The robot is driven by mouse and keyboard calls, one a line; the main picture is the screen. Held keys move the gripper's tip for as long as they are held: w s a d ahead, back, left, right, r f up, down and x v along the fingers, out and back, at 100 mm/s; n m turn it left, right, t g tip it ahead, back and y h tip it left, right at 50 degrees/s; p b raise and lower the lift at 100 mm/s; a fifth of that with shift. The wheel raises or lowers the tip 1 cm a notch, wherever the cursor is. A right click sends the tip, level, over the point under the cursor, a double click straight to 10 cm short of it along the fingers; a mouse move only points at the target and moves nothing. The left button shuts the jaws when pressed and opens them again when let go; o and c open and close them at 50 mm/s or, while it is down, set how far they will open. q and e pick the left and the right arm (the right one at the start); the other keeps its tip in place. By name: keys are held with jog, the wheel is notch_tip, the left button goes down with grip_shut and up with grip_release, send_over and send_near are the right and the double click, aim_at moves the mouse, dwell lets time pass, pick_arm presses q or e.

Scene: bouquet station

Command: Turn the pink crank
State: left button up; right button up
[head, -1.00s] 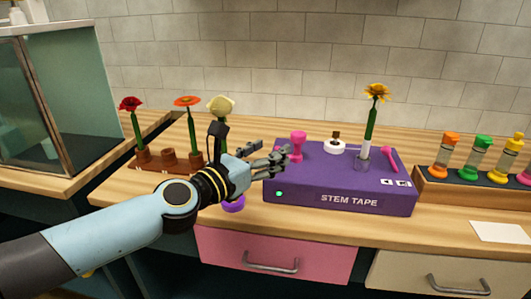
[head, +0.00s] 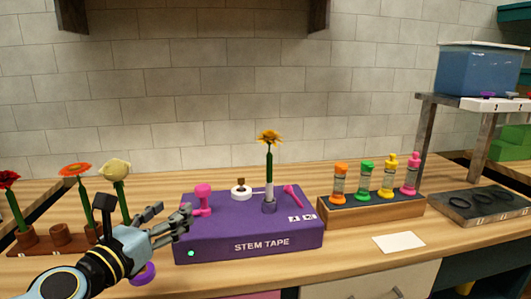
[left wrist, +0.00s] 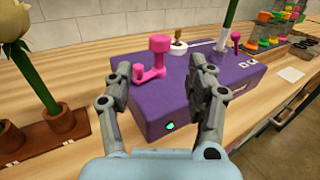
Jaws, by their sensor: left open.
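The pink crank (head: 202,200) stands on the left part of the top of the purple stem tape box (head: 250,241). In the left wrist view the crank (left wrist: 157,58) shows an upright knob on a flat arm, beyond and between my fingers. My left gripper (head: 168,222) is open and empty at the left front of the box, just short of the crank and apart from it. It also shows in the left wrist view (left wrist: 160,75) with its fingers spread. A yellow flower (head: 269,162) stands upright in the box's holder. My right gripper is not in view.
A wooden rack with red, orange and cream flowers (head: 115,172) stands left of my gripper. A pink lever (head: 293,196) and a white spool (head: 241,193) are on the box. A wooden rack of coloured tubes (head: 372,208) stands to the right. A white card (head: 398,242) lies in front.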

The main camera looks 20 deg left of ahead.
aim_at(198, 190)
pick_arm(q)
jog(key=w, duration=0.1)
jog(key=w+b, duration=0.1)
jog(key=w, duration=0.2)
jog(key=shift+w+a+r, duration=0.15)
jog(key=shift+w+r, duration=0.1)
jog(key=shift+r, duration=0.1)
jog(key=w, duration=0.4)
jog(key=w+p, duration=0.1)
jog(key=w, duration=0.1)
jog(key=shift+f, duration=0.25)
jog(key=shift+w, duration=0.8)
